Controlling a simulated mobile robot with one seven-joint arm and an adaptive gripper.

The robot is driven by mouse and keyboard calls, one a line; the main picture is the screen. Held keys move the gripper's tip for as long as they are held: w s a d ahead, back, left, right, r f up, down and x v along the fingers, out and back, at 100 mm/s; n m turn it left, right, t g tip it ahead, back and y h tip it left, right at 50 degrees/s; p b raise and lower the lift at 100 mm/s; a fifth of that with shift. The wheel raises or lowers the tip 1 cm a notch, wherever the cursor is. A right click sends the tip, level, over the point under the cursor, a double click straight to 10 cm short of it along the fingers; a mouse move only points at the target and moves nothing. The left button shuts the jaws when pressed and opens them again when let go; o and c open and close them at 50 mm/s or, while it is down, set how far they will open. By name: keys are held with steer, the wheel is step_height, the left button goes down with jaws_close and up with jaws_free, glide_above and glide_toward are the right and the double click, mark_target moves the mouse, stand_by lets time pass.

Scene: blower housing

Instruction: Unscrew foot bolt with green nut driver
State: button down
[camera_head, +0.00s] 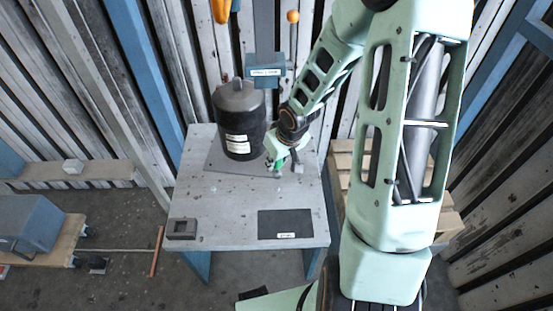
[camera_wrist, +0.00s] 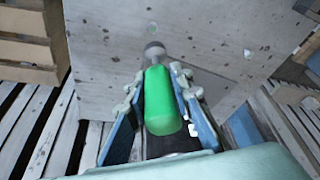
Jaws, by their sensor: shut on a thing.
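The black blower housing (camera_head: 238,122) stands upright on a grey plate (camera_head: 222,163) at the back of the table. My gripper (camera_head: 282,163) is low beside its right side. In the wrist view, my gripper (camera_wrist: 155,95) is shut on the green nut driver (camera_wrist: 160,100), with a finger on each side of the handle. The driver's grey end points away from the wrist, towards the table surface. In the head view, only a little green of the driver shows. I cannot tell whether its end touches a foot bolt; the bolt under it is hidden.
The table's middle is clear. A blue labelled box (camera_head: 265,66) is behind the housing. A wooden pallet (camera_head: 345,165) stands to the right.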

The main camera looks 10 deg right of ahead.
mark_target(277, 172)
steer(key=shift+f+b, duration=2.7)
steer(key=shift+f, duration=0.2)
steer(key=shift+f, duration=0.3)
